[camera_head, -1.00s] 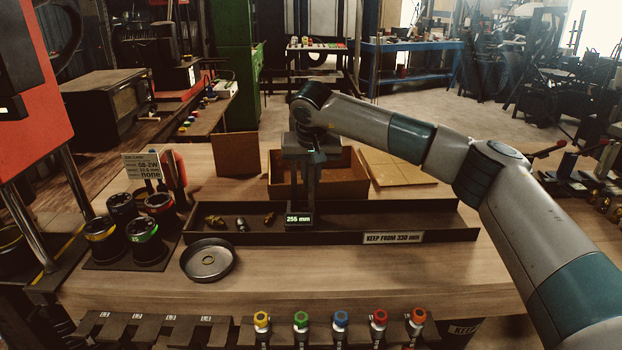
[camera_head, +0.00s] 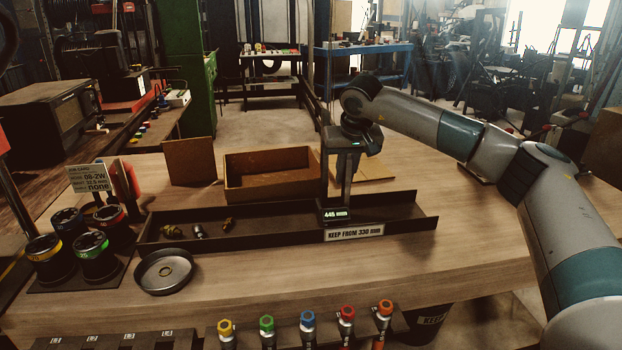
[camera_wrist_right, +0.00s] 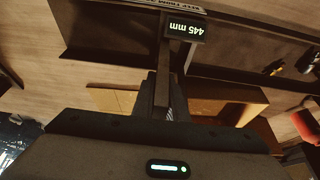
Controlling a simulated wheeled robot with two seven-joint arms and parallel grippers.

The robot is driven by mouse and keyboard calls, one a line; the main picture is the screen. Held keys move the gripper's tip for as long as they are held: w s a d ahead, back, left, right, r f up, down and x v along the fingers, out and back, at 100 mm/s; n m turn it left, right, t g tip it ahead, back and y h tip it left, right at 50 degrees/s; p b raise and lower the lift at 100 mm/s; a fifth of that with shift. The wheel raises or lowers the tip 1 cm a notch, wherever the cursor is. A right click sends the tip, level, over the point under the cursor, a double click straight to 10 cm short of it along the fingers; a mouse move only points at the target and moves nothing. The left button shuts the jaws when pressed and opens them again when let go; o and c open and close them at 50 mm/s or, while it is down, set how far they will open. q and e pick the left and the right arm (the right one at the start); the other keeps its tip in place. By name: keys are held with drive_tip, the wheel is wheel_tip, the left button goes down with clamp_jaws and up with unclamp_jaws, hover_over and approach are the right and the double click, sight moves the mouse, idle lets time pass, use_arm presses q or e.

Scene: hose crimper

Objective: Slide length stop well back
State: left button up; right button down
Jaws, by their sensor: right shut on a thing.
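The length stop (camera_head: 335,214) is a small dark block with a lit readout of 445 mm. It sits on the long dark trough (camera_head: 400,215), right of the trough's middle, just above the label "KEEP FROM 330 mm" (camera_head: 353,233). My right gripper (camera_head: 346,180) points down at the stop from above and is shut on it. The wrist view also shows the stop's readout (camera_wrist_right: 185,28), at the end of a dark upright; the exact finger contact is hard to make out. My left gripper is not in view.
Small brass and steel fittings (camera_head: 199,231) lie in the trough's left part. An open wooden box (camera_head: 269,194) stands behind the trough. A round metal dish (camera_head: 165,271), dark collared cups (camera_head: 97,256) and a job card (camera_head: 92,179) are at left. Colour-capped hose ends (camera_head: 308,319) line the front.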

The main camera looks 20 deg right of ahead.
drive_tip(key=d, duration=0.2)
drive_tip(key=s+d, duration=0.1)
drive_tip(key=d, duration=0.2)
drive_tip(key=shift+s+d, duration=0.25)
drive_tip(key=shift+d, duration=0.05)
drive_tip(key=c, duration=1.8)
unclamp_jaws()
drive_tip(key=shift+o, duration=0.2)
drive_tip(key=shift+a, duration=0.1)
